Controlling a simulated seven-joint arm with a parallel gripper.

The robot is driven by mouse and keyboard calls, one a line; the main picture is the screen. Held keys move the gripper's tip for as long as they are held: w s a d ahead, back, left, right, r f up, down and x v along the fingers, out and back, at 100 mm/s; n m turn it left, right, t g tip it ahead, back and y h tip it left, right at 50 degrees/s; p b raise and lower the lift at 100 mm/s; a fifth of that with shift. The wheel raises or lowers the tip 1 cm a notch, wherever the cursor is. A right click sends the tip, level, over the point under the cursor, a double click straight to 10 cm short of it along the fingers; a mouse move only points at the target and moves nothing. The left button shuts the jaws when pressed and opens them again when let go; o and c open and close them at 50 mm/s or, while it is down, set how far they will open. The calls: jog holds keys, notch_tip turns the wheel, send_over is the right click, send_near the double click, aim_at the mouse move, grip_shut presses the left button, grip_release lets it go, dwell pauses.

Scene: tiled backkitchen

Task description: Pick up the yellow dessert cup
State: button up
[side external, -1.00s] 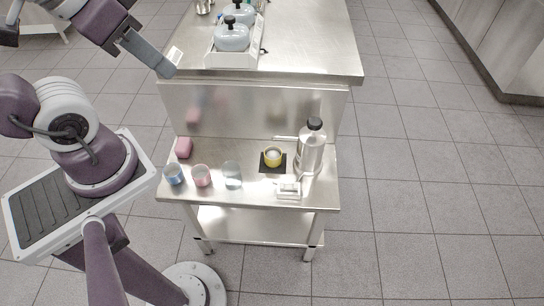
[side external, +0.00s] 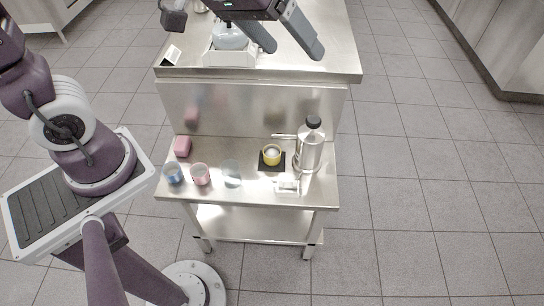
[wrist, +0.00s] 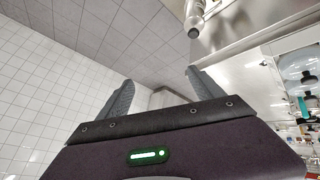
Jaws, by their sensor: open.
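The yellow dessert cup (side external: 271,155) stands upright on a small black mat (side external: 273,167) on the low steel table, with something whitish inside it. My gripper (side external: 294,50) is open and empty, high above the rear steel counter in the side view, well apart from the cup. In the wrist view my gripper (wrist: 160,85) shows its two fingers spread, with only tiled walls and room fittings beyond. The cup is not in the wrist view.
A small white item (side external: 287,187) lies in front. A glass (side external: 231,174), a pink cup (side external: 200,175), a blue cup (side external: 172,174) and a pink block (side external: 182,147) stand left. The raised counter (side external: 330,65) is behind.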

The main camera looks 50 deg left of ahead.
jog(key=w+d+f+n, duration=0.3)
jog(key=w+d+f, duration=0.2)
jog(key=w+f, duration=0.5)
jog(key=n+y, duration=0.8)
jog(key=y, duration=0.2)
send_near(272, 147)
jog(key=shift+g, duration=0.3)
jog(key=d, duration=0.1)
jog(key=s+d+f, duration=0.1)
jog(key=d, duration=0.3)
jog(key=shift+s+f, duration=0.2)
jog(key=shift+s, duration=0.1)
jog(key=a, duration=0.1)
jog(key=a+f+m+y, duration=0.1)
jog(key=a+t, duration=0.1)
jog(key=shift+w+a+f+m+y, duration=0.2)
jog(key=shift+a+f+m+y, duration=0.1)
jog(key=shift+f+m+y, duration=0.1)
jog(key=w+a+m+t, duration=0.2)
jog(key=shift+w+a+f, duration=0.25)
jog(key=shift+w+f, duration=0.05)
jog(key=x, duration=0.6)
jog(key=shift+w+a, duration=0.1)
jog(key=shift+a, duration=0.3)
jog(key=shift+c, duration=0.4)
